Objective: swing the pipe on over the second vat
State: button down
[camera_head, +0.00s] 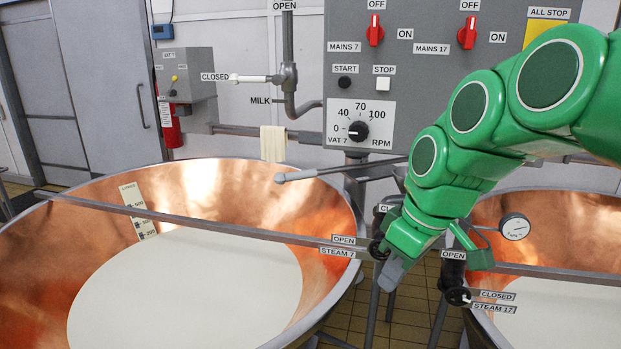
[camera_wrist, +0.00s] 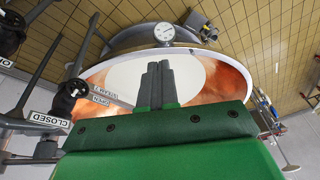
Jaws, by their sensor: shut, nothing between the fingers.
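A thin grey pipe (camera_head: 330,172) with a rounded end reaches out level over the back right rim of the left copper vat (camera_head: 335,196). Its other end runs behind my arm near the post between the vats. The right copper vat (camera_head: 590,207) is partly cut off by the picture edge. Both vats hold white liquid. My gripper (camera_head: 392,275) is shut and empty, pointing down in the gap between the vats, lower than the pipe and to its right. In the wrist view its grey fingers (camera_wrist: 159,84) are together in front of a vat; I cannot tell which vat.
A black knob (camera_head: 378,249) labelled steam 7 is close beside my gripper. Another black knob (camera_head: 458,296) and a dial gauge (camera_head: 515,227) are to the right. Flat bars cross both vats. A grey control panel (camera_head: 450,80) stands behind. A cloth (camera_head: 273,143) hangs at the back.

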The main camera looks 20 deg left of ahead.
jog(key=w+a+r+n+y, duration=0.3)
jog(key=w+a+r+n, duration=0.4)
jog(key=w+a, duration=0.45)
jog(key=n+t+y, duration=0.1)
jog(key=n+y, duration=0.1)
jog(key=n, duration=0.2)
send_near(299, 176)
jog(key=s+d, duration=0.3)
jog(key=s, duration=0.4)
jog(key=shift+n, duration=0.3)
jog(key=shift+w+a+f, duration=0.9)
jog(key=shift+a+f, duration=0.25)
jog(key=shift+a, duration=0.25)
jog(key=shift+w+a+f, duration=0.9)
jog(key=shift+a+f, duration=0.25)
jog(key=shift+a, duration=0.25)
jog(key=shift+w+a+f, duration=0.9)
jog(key=shift+a+f, duration=0.25)
jog(key=shift+a, duration=0.25)
jog(key=shift+w+a+r, duration=0.1)
jog(key=shift+w+r, duration=0.1)
jog(key=shift+w, duration=0.05)
